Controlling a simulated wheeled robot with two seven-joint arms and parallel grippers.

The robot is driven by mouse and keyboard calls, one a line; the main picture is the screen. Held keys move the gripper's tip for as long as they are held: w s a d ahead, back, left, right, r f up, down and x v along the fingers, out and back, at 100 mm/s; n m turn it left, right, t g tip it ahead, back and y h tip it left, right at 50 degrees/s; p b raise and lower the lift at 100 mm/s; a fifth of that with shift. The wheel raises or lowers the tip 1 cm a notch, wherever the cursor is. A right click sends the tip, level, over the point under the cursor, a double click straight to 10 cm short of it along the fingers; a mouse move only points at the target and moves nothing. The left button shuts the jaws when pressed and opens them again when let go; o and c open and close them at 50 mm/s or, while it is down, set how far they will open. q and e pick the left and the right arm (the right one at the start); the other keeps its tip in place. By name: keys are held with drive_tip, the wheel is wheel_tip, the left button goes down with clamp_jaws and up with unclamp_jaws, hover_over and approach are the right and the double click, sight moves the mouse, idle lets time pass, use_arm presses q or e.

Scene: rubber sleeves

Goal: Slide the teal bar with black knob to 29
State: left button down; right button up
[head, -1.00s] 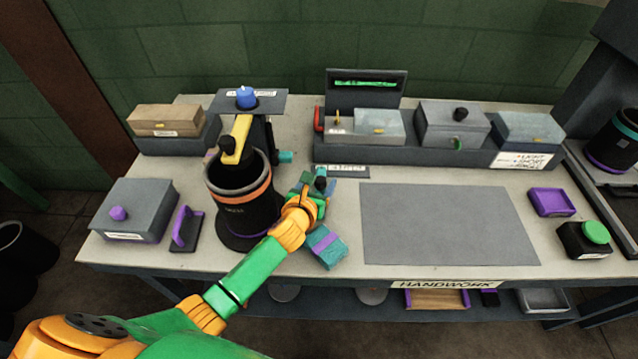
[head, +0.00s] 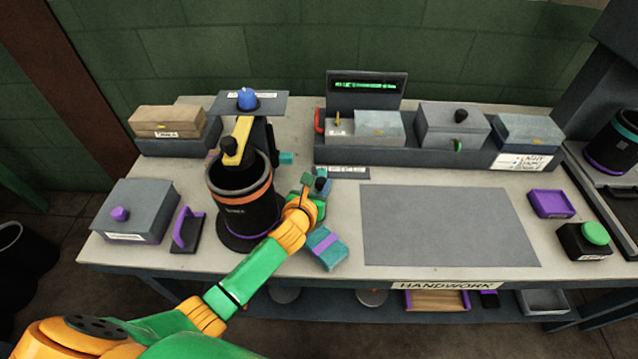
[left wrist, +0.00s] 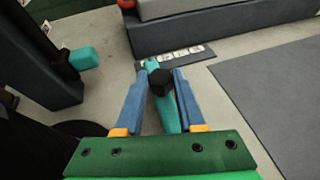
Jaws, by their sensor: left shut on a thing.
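The teal bar (left wrist: 170,115) lies on the table and shows best in the left wrist view, with its far end by a white strip of printed labels (left wrist: 182,53). The strip's marks are too small to read. The black knob (left wrist: 161,82) stands up from the bar. My left gripper (left wrist: 161,79) has its two blue fingers on either side of the knob and is shut on it. In the head view this gripper (head: 318,184) is right of the black cylinder and hides most of the bar. My right gripper is not in view.
A black cylinder (head: 245,219) with orange and purple bands stands left of my gripper. A teal block with a purple band (head: 325,248) lies nearer the table's front. A grey mat (head: 450,225) lies to the right. A dark rack (head: 420,155) stands behind.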

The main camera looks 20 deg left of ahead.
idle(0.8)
use_arm(q)
drive_tip(key=d, duration=0.2)
drive_tip(key=shift+w+d+b, duration=0.3)
drive_tip(key=shift+w+d, duration=0.05)
drive_tip(key=shift+w, duration=0.05)
drive_tip(key=shift+w+d, duration=0.1)
drive_tip(key=shift+d, duration=0.3)
drive_tip(key=c, duration=0.5)
unclamp_jaws()
